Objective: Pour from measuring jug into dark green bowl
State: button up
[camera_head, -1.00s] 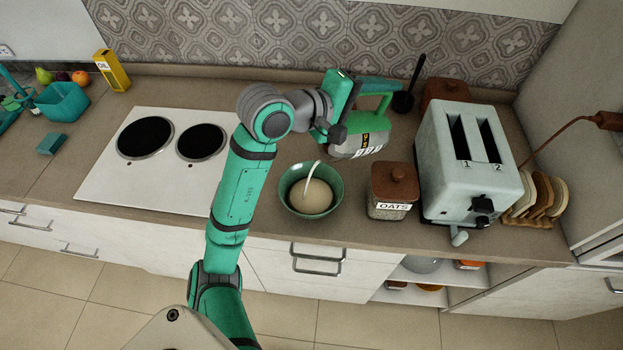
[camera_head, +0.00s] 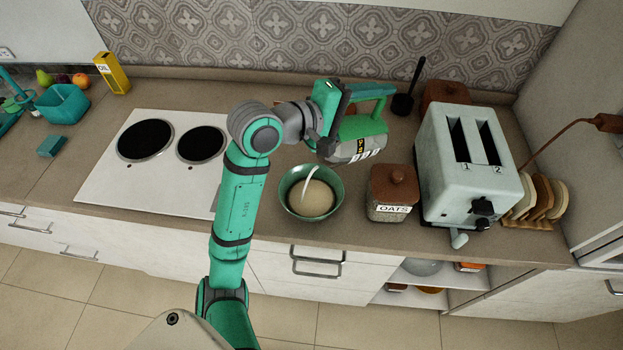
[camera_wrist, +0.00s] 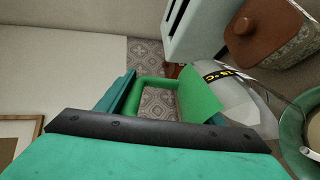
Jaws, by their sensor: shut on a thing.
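The measuring jug (camera_head: 372,129) has a clear grey body, green parts and a black-and-yellow label. It is tilted above the counter, behind and to the right of the bowl, with its green base part turned up. My gripper (camera_head: 343,98) is shut on the jug's green handle, which also shows in the wrist view (camera_wrist: 156,84). The dark green bowl (camera_head: 334,203) stands upright on the counter and holds something cream-coloured. A thin white curved piece rises from it; I cannot tell whether it is a utensil or a stream. The bowl's edge also shows in the wrist view (camera_wrist: 291,128).
An oats jar (camera_head: 392,190) stands right of the bowl, then a toaster (camera_head: 470,180) and a toast rack (camera_head: 537,205). A hob (camera_head: 115,185) lies left. A dark utensil (camera_head: 408,95) stands behind the jug. The counter's front edge is close below the bowl.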

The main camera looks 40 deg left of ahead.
jog(key=shift+s+a+r+t+h+b, duration=0.15)
jog(key=shift+s+a+t+b, duration=0.1)
jog(key=shift+s+t+b, duration=0.25)
jog(key=shift+s+a+f+t+h+b, duration=0.15)
jog(key=shift+s+a+t+b, duration=0.15)
jog(key=shift+s+b, duration=0.25)
dwell(0.8)
jog(key=shift+r, duration=0.15)
jog(key=shift+w+d+g, duration=0.15)
jog(key=shift+w+g, duration=0.05)
jog(key=shift+g, duration=0.1)
jog(key=w+g, duration=0.1)
jog(key=w+d+g+y, duration=0.1)
jog(key=w, duration=0.1)
jog(key=shift+w+d, duration=0.1)
jog(key=shift+d, duration=0.1)
jog(key=shift+w+f, duration=0.1)
jog(key=shift+f, duration=0.2)
jog(key=shift+g+p, duration=0.3)
